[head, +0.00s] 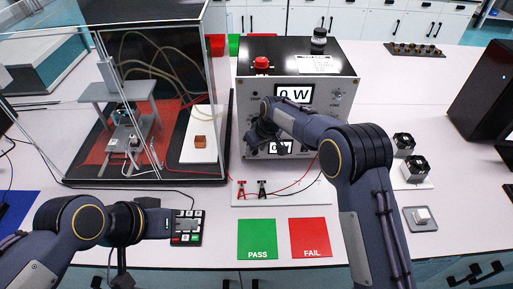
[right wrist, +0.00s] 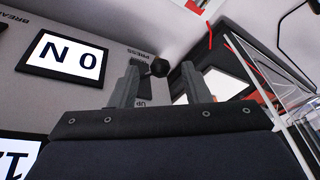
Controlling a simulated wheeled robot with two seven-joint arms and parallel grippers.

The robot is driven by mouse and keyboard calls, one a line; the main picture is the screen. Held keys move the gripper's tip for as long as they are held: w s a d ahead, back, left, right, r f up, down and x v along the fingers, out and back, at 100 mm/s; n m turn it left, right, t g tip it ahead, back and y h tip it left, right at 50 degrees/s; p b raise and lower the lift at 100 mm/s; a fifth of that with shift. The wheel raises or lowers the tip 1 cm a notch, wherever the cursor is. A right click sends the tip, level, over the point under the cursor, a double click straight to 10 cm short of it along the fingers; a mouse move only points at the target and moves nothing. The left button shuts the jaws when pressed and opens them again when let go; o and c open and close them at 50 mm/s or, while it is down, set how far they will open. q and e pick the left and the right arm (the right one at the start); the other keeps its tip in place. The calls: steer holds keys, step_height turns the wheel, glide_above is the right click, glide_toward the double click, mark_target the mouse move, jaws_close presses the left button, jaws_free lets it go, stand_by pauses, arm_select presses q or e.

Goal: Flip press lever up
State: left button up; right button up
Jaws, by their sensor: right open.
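The press lever (right wrist: 159,67) shows in the right wrist view as a black round knob on the tester's grey front panel, near the PRESS and UP labels. My right gripper (right wrist: 162,76) is open, with one finger on each side of the knob. I cannot tell whether either finger touches it. In the head view my right gripper (head: 262,134) is at the left part of the front panel of the tester (head: 298,62), and hides the lever. My left gripper (head: 158,222) is low at the left, by a keypad; its fingers are not clear.
A clear-walled enclosure (head: 204,60) with a press rig stands left of the tester. Red and black clips (head: 241,188) lie in front of it. A green PASS mat (head: 257,239) and a red FAIL mat (head: 310,238) lie near the front edge. A keypad (head: 188,227) lies beside them.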

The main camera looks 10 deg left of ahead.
steer(key=b+v, duration=0.1)
steer(key=v, duration=0.6)
steer(key=shift+r+b, duration=0.35)
steer(key=shift+r, duration=0.05)
steer(key=shift+d, duration=0.2)
steer(key=s+d+r+m, duration=0.2)
steer(key=s+d+r, duration=0.2)
steer(key=d, duration=0.3)
steer(key=s+d+r+m+t+y, duration=0.1)
steer(key=s+d+r, duration=0.3)
steer(key=d, duration=0.3)
steer(key=s+d+r+m, duration=0.2)
steer(key=s+d+r, duration=0.15)
steer(key=d, duration=0.45)
steer(key=s+d+m+t, duration=0.1)
steer(key=s+d+m, duration=0.1)
steer(key=s+d, duration=0.35)
steer(key=s+d+m+t, duration=0.1)
steer(key=s+d, duration=0.1)
steer(key=s, duration=0.7)
steer(key=s+f+m, duration=0.2)
steer(key=s+f, duration=0.3)
steer(key=s, duration=0.5)
steer(key=shift+m+t+h, duration=0.3)
steer(key=shift+m+t, duration=0.1)
